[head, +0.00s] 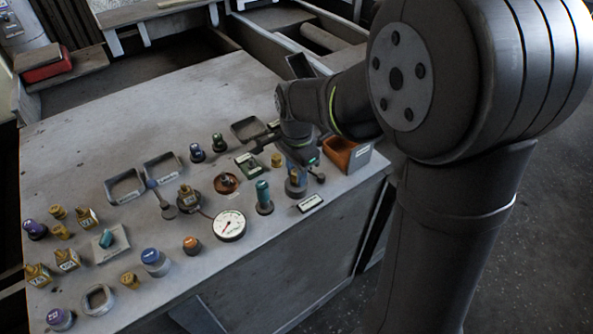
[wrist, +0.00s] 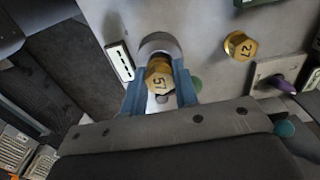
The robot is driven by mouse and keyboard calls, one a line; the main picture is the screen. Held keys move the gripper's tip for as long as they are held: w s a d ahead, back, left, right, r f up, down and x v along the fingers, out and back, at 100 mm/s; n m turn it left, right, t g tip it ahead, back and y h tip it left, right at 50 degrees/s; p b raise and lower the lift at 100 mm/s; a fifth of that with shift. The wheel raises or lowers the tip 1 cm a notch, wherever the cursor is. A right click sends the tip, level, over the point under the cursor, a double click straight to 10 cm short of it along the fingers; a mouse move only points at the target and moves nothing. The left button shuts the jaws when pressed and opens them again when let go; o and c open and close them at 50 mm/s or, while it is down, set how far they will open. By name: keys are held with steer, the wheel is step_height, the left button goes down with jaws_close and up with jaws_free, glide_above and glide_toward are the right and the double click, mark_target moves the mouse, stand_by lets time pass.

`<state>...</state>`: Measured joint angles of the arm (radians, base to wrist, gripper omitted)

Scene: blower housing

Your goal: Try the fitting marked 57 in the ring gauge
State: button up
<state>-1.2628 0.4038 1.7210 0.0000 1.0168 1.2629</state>
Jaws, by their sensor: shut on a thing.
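The brass fitting marked 57 (wrist: 159,80) is between the blue fingers of my gripper (wrist: 160,91), with its number face toward the wrist camera. My gripper is shut on it. A grey round collar (wrist: 158,43), which looks like the ring gauge, lies just beyond the fitting in the wrist view. In the head view my gripper (head: 298,163) is low over this grey collar (head: 296,188) near the bench's right edge. The fitting overlaps the collar in the wrist view. I cannot tell whether it is inside or just above it.
A label plate (head: 311,203) lies beside the collar. A teal-topped piece (head: 263,196), a dial gauge (head: 229,225) and an orange bin (head: 346,154) stand close by. A brass fitting marked 27 (wrist: 240,45) is nearby. Several other fittings and trays cover the bench's left; its back left is clear.

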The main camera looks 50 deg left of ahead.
steer(key=shift+f, duration=0.2)
stand_by(0.5)
steer(key=shift+f, duration=0.25)
stand_by(0.7)
steer(key=o, duration=1.5)
steer(key=shift+f, duration=0.1)
steer(key=shift+r, duration=3.75)
steer(key=shift+f, duration=0.1)
